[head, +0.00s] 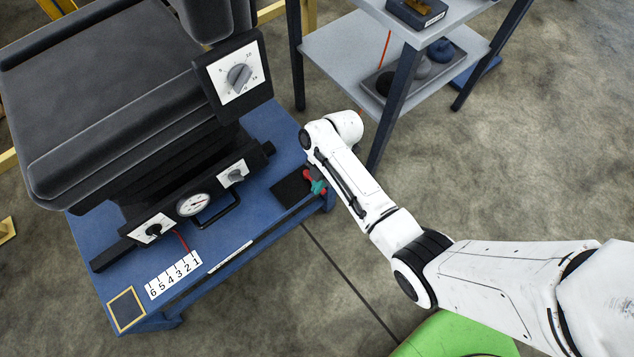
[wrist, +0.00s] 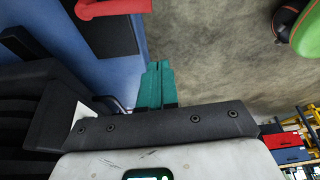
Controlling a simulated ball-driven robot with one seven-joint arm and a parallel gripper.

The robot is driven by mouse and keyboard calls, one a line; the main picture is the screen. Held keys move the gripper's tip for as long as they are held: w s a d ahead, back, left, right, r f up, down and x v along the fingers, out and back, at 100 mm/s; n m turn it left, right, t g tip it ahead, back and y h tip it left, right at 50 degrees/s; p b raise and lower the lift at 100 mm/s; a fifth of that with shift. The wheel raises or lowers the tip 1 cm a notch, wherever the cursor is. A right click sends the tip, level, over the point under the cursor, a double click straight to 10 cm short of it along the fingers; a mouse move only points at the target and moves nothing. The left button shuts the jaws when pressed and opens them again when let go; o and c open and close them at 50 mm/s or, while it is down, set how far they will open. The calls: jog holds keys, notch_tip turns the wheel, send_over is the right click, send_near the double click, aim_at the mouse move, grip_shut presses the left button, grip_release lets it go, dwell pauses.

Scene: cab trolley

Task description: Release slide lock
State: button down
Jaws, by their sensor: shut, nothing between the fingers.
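A grey-black seat (head: 110,80) stands on a blue trolley top (head: 95,222). A black U-shaped bar (head: 222,217) sticks out at the seat base's front, beside a round gauge (head: 194,204). I cannot tell for sure which part is the slide lock. A red pointer (head: 182,240) lies by a white scale numbered 1 to 6 (head: 172,275). My gripper (head: 319,187) is at the trolley's right end, well right of the bar. Its teal fingers (wrist: 155,84) are together and empty. A red piece (head: 307,176) is close by; the wrist view shows it (wrist: 113,8) ahead and left, apart from the fingers.
A black pad (head: 290,188) lies on the trolley's right end. Dials (head: 153,229) and (head: 235,173) flank the gauge, and a larger dial (head: 239,77) sits above. A grey shelf rack (head: 345,50) stands behind my arm. Open floor (head: 270,300) lies in front.

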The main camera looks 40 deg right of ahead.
jog(key=shift+v, duration=1.55)
jog(key=s+d+r+m+t+h+p, duration=0.1)
jog(key=s+r+m+h+p, duration=0.3)
jog(key=s+r+m+p, duration=0.6)
jog(key=s+d+r+m, duration=0.1)
jog(key=s+r+m, duration=0.8)
jog(key=s+r, duration=0.1)
jog(key=shift+s+d+r+m, duration=0.15)
jog(key=shift+r+m, duration=0.15)
jog(key=shift+r, duration=0.35)
